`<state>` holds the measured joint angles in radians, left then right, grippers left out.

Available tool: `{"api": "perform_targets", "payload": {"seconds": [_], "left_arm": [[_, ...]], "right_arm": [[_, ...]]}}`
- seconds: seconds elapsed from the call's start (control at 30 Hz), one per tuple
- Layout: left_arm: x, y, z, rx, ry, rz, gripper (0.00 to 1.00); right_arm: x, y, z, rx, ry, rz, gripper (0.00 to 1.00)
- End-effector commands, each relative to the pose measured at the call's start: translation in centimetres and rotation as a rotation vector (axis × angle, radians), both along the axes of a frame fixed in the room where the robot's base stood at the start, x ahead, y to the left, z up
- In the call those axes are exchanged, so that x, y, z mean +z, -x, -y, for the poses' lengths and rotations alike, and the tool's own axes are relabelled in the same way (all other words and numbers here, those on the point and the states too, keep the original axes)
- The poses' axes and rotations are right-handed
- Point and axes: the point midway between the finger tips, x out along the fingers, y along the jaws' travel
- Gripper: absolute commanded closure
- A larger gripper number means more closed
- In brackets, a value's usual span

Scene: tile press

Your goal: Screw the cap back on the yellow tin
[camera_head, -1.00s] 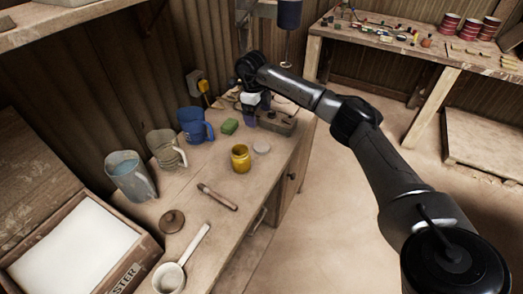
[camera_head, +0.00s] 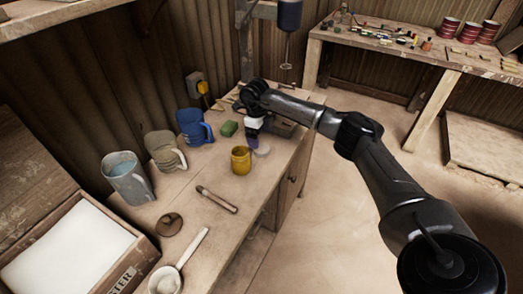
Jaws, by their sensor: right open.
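The yellow tin (camera_head: 241,161) stands upright and open-topped on the workbench. A pale round cap (camera_head: 262,151) lies flat on the bench just right of the tin, apart from it. My right gripper (camera_head: 253,140) is open and points down, just above and behind the cap and to the upper right of the tin. Its fingertips are small and dark here, and I cannot tell whether they touch anything. My left gripper is not in view.
A brush (camera_head: 217,200), a brown lid (camera_head: 169,224) and a white ladle (camera_head: 181,263) lie in front. The bench's right edge is near the cap.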

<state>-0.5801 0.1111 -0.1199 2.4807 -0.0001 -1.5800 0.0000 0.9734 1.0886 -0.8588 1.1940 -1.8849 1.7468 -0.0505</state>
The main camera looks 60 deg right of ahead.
Motion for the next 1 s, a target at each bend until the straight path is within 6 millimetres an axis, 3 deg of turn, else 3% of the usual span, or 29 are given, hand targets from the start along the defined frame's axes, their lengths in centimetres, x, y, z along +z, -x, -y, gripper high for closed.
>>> {"api": "perform_targets", "payload": {"seconds": [0.43, 0.8, 1.0], "left_arm": [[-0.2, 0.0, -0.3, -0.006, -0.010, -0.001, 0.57], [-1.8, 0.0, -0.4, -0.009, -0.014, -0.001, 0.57], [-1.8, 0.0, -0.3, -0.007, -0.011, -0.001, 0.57]], "right_arm": [[-0.5, 0.0, 0.0, 0.000, 0.000, -0.001, 0.06], [-4.7, 0.3, -0.1, 0.000, -0.001, -0.002, 0.06], [-5.3, 0.3, -0.1, 0.000, 0.000, 0.000, 0.06]]}}
